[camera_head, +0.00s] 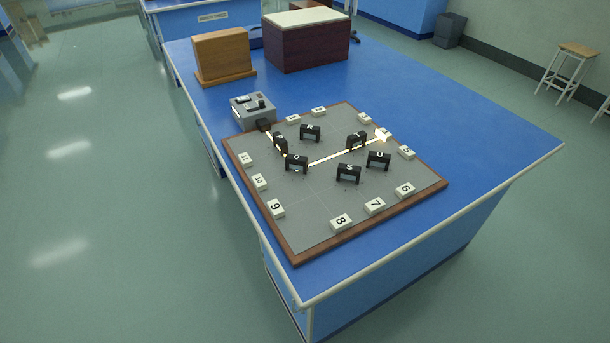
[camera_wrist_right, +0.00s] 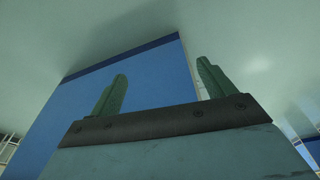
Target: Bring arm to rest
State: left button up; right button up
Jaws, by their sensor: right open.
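My right gripper (camera_wrist_right: 163,85) shows in the right wrist view with its two green fingers wide apart and nothing between them. Behind the fingers are a blue panel and pale floor, and no bench-top object is near it. Neither arm shows in the head view, and my left gripper is in neither view. The grey optics board (camera_head: 318,207) with a wooden rim lies on the blue bench. Several black lettered holders stand on it, and a bright beam runs from the grey source box (camera_head: 252,110) past some of them to a glowing spot (camera_head: 382,136) near the right edge.
White numbered blocks such as block 8 (camera_head: 341,222) line the board's edges. A wooden box (camera_head: 222,56) and a dark red box with a pale top (camera_head: 306,45) stand at the back of the bench (camera_head: 470,130). The bench's right side is clear. A stool (camera_head: 568,68) stands far right.

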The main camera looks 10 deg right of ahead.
jog(key=s+d+f+g, duration=0.1)
jog(key=s+d+f, duration=0.2)
jog(key=s+f, duration=1.1)
jog(key=shift+s+f, duration=0.4)
jog(key=shift+s, duration=0.75)
